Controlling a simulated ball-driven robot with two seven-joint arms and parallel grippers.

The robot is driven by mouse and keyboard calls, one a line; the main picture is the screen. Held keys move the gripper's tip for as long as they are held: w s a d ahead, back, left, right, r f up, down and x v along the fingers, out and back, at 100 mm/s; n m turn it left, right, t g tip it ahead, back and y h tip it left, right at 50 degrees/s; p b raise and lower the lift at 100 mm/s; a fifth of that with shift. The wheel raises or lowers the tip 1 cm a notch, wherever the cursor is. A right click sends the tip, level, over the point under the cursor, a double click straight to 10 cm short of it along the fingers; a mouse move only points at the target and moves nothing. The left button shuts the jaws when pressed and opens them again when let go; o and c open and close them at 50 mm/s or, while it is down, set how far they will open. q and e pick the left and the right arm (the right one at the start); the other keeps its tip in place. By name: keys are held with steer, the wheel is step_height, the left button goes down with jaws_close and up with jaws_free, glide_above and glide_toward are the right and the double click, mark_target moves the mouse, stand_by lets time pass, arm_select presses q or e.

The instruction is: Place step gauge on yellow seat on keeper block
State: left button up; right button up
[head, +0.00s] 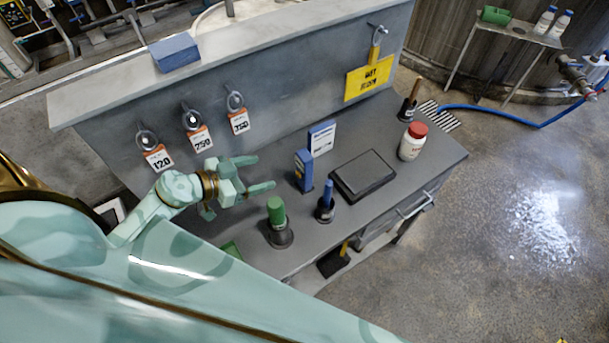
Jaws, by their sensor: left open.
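My left gripper (264,173) reaches over the grey bench (240,262) from the left. Its two fingers are spread and nothing is between them. A blue upright block (304,170) with small markings stands just right of the fingertips, apart from them. A blue and white card-like piece (322,138) stands behind it. I cannot tell for sure which piece is the step gauge. No yellow seat on a keeper block can be made out clearly. A dark piece with a yellow part (344,248) sits low at the bench's front, partly hidden. My right gripper is not in view.
A green cylinder (276,210) and a blue-handled piece (327,198) stand upright in dark round bases. A dark flat pad (363,175) and a red-lidded white jar (413,141) lie further right. Numbered tags (200,138) and a yellow tag (369,78) hang on the back panel.

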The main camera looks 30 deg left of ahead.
mark_target(299, 160)
arm_select(q)
steer(key=b+x, duration=0.5)
steer(key=x, duration=0.5)
steer(key=shift+a+f, duration=0.1)
steer(key=b+x, duration=0.4)
steer(key=b, duration=0.1)
steer(key=shift+w+f, duration=0.1)
steer(key=shift+w, duration=0.4)
steer(key=shift+w+b, duration=0.25)
steer(key=shift+b, duration=0.1)
steer(key=shift+r, duration=0.2)
steer(key=shift+c, duration=0.3)
jaws_close()
